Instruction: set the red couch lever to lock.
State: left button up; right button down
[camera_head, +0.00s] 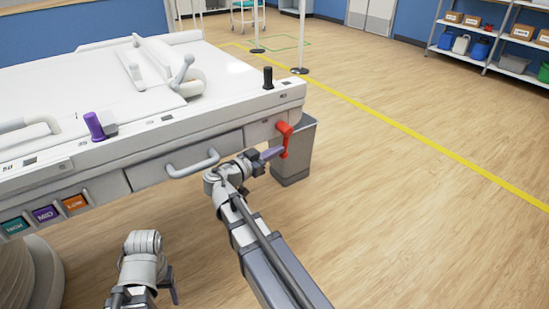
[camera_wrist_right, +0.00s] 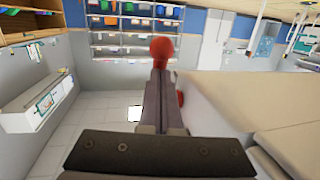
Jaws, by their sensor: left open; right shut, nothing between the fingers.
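The red couch lever (camera_head: 285,138) is on the right end of the couch's front panel. Its round red knob (camera_wrist_right: 162,48) shows just beyond my fingertips in the right wrist view, and a bit of red shows right of the fingers. My right gripper (camera_head: 272,153) is shut and empty, its fingertips close against the lever; I cannot tell if they touch. The lock marking is too small to read. My left gripper (camera_head: 172,286) is open, low in front of the couch and away from the lever.
The white couch (camera_head: 235,92) carries a purple knob (camera_head: 94,126) and a black knob (camera_head: 268,77). A grey handle (camera_head: 192,163) sticks out left of the lever. A grey box (camera_head: 297,160) stands behind the lever. The wooden floor to the right is clear.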

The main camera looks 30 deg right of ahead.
pick_arm(q)
jog(key=shift+f, duration=0.3)
pick_arm(e)
jog(key=shift+d+f, duration=0.35)
jog(key=shift+d, duration=0.05)
pick_arm(q)
jog(key=shift+b, duration=0.3)
pick_arm(e)
jog(key=shift+d, duration=0.1)
